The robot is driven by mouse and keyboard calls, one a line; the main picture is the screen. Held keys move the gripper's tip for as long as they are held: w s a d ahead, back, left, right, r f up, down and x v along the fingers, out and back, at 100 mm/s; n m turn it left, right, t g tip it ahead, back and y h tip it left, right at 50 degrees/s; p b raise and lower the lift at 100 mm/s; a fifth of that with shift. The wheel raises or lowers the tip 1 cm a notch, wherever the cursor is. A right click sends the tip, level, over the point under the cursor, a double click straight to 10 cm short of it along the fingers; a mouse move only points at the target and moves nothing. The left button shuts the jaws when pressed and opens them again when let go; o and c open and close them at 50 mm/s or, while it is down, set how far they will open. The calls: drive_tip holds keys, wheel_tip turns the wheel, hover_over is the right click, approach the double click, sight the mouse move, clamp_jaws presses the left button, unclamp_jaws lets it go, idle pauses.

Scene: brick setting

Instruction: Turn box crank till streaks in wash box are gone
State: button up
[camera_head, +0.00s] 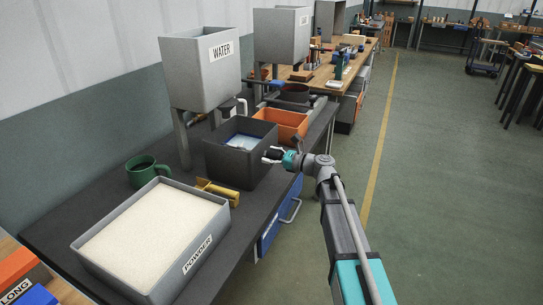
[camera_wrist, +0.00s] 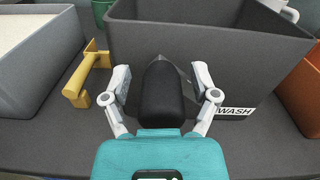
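The wash box (camera_head: 221,163) is a dark grey open box on the bench, and its labelled front wall also shows in the wrist view (camera_wrist: 210,50). Inside it lies a blue surface with white patches (camera_head: 243,142), partly hidden by the walls; fine streaks are too small to tell. The black crank handle (camera_wrist: 160,95) sticks out from the box's front toward my wrist camera. My gripper (camera_head: 272,155) is at the box's front side. In the wrist view its two fingers (camera_wrist: 160,82) stand either side of the handle, with a narrow gap visible on each side.
An orange bin (camera_head: 285,121) stands behind the wash box. A grey water tank (camera_head: 203,72) rises behind it.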

clamp_jaws()
drive_tip(key=shift+d, duration=0.2)
drive_tip(key=shift+a, duration=0.1)
drive_tip(key=shift+a+r, duration=0.1)
drive_tip(key=shift+a, duration=0.1)
idle(0.5)
drive_tip(key=shift+d, duration=0.1)
idle(0.3)
